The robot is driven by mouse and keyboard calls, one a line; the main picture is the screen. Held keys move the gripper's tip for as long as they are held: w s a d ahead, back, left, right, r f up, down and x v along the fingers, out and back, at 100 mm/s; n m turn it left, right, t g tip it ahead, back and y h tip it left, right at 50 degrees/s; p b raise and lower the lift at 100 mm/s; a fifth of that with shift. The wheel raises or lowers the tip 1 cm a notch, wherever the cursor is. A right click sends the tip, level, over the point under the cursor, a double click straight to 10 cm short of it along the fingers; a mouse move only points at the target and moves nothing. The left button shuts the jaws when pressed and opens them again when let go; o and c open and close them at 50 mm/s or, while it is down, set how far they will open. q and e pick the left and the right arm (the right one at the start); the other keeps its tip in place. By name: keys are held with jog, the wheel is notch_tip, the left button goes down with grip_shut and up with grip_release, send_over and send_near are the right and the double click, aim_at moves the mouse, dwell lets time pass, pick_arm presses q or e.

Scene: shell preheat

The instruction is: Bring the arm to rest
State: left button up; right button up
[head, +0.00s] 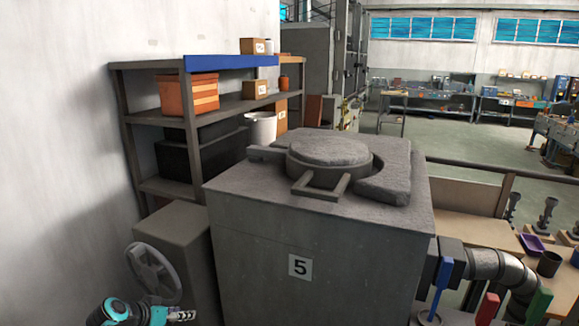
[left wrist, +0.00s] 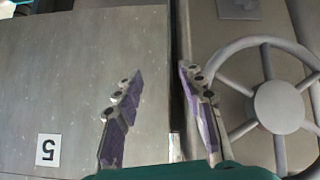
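My left gripper (head: 180,315) is low at the left of the head view, in front of the grey hand wheel (head: 153,270) and left of the grey block marked 5 (head: 320,270). In the left wrist view its two fingers (left wrist: 160,72) are apart with nothing between them. The hand wheel (left wrist: 278,107) is to the right of the fingers there, apart from them, and the block's face (left wrist: 60,80) is behind and to the left. My right gripper does not show.
A round lid (head: 330,150) with a handle lies on top of the block. A shelf (head: 155,65) with an orange bin (head: 187,94) stands behind at left. Pipes (head: 485,264) with blue, red and green levers, and a bench (head: 470,232), are at the right.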

pick_arm(q)
jog(key=s+d+r+n+g+y, duration=0.1)
jog(key=s+d+r, duration=0.2)
jog(key=s+d, duration=0.25)
jog(key=s+d+r+y, duration=0.1)
jog(key=s+d+r, duration=0.2)
jog(key=s+d, duration=0.25)
jog(key=s+d+f+n+y, duration=0.1)
jog(key=s+d, duration=0.2)
jog(key=s, duration=1.1)
jog(key=shift+s+y, duration=0.35)
jog(key=shift+y, duration=0.05)
